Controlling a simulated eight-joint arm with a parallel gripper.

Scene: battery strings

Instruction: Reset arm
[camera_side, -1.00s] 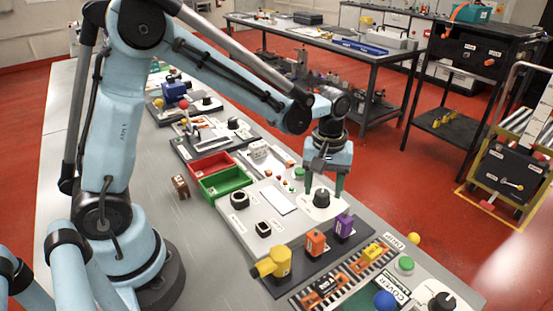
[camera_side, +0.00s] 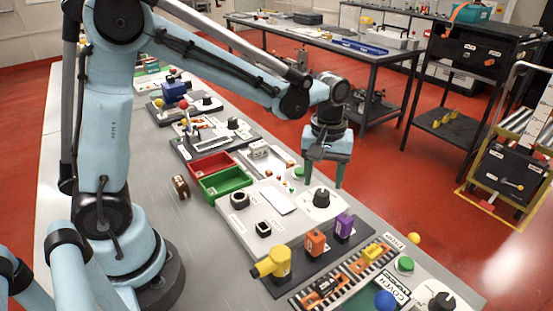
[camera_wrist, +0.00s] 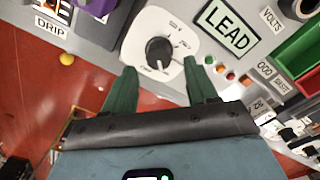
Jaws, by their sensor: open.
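My gripper (camera_side: 325,176) is above the board at its far right corner, by a black knob (camera_side: 321,197) on a round white dial. In the wrist view my green fingers (camera_wrist: 159,68) are spread apart, with nothing between them. The black knob (camera_wrist: 158,50) shows just beyond the fingertips, on its white dial plate (camera_wrist: 135,38). In the side view the fingers are above and beside the knob, and I see no contact.
A red bin (camera_side: 212,164) and a green bin (camera_side: 226,182) sit left of the gripper. Red floor lies beyond the bench edge.

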